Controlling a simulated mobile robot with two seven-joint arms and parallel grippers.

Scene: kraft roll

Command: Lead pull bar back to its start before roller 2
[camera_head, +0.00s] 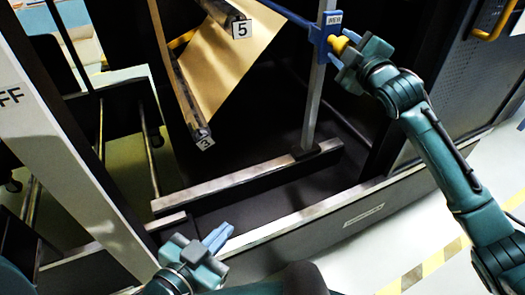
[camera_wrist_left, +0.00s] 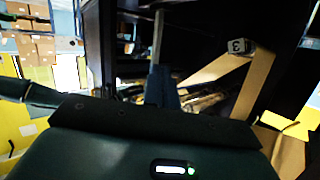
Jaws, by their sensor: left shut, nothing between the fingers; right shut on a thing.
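The pull bar (camera_head: 292,16) is a blue bar running to a blue labelled block (camera_head: 328,27) on a grey upright rail (camera_head: 316,95). A yellow knob (camera_head: 338,44) sticks out of the block. My right gripper (camera_head: 344,50) is shut on this knob at the upper right. My left gripper (camera_head: 222,236) is shut and empty, low in front of the machine, well apart from the bar. Brown kraft paper (camera_head: 222,62) runs between the roller tagged 5 (camera_head: 241,29) and the roller tagged 3 (camera_head: 204,143). No tag for roller 2 is readable.
A long front sill (camera_head: 300,220) of the machine lies between me and the rollers. A light panel post (camera_head: 60,150) stands at the left. A grey cabinet door with a yellow handle (camera_head: 493,22) is at the right. The roller 3 tag (camera_wrist_left: 237,46) also shows in the left wrist view.

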